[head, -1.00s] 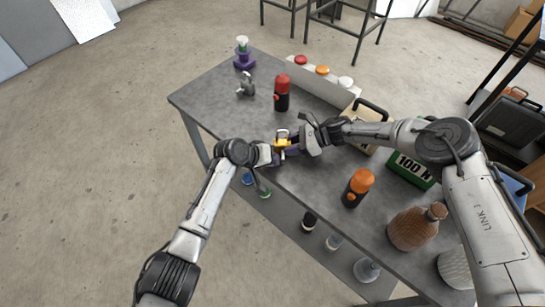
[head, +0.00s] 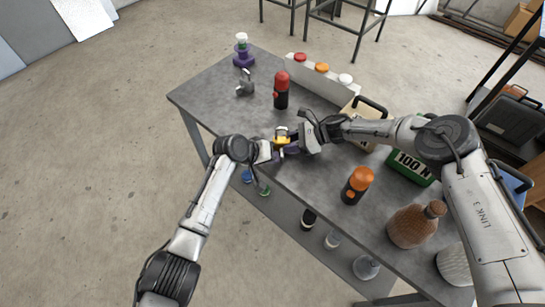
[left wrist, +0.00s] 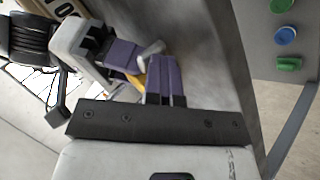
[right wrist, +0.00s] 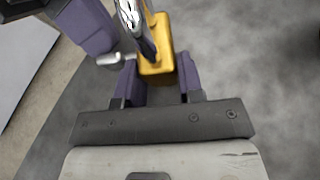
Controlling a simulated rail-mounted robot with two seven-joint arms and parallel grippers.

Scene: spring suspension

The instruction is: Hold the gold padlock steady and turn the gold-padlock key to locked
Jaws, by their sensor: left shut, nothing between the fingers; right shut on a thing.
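The gold padlock (head: 282,141) is near the front edge of the grey table; it also shows in the right wrist view (right wrist: 157,52), with its silver shackle toward the top. My right gripper (head: 291,149) is shut on the padlock body, its purple fingers on either side. A silver key (right wrist: 112,58) sticks out from the padlock toward my left gripper; it also shows in the left wrist view (left wrist: 151,48). My left gripper (left wrist: 166,80) is shut and empty, its purple fingertips close beside the key. I cannot tell whether they touch it.
A grey padlock (head: 245,84), a red-topped cylinder (head: 282,90) and a purple stand (head: 243,60) are farther back. An orange-topped cylinder (head: 357,186), a green 100 N block (head: 408,168) and a brown flask (head: 416,225) stand to the right.

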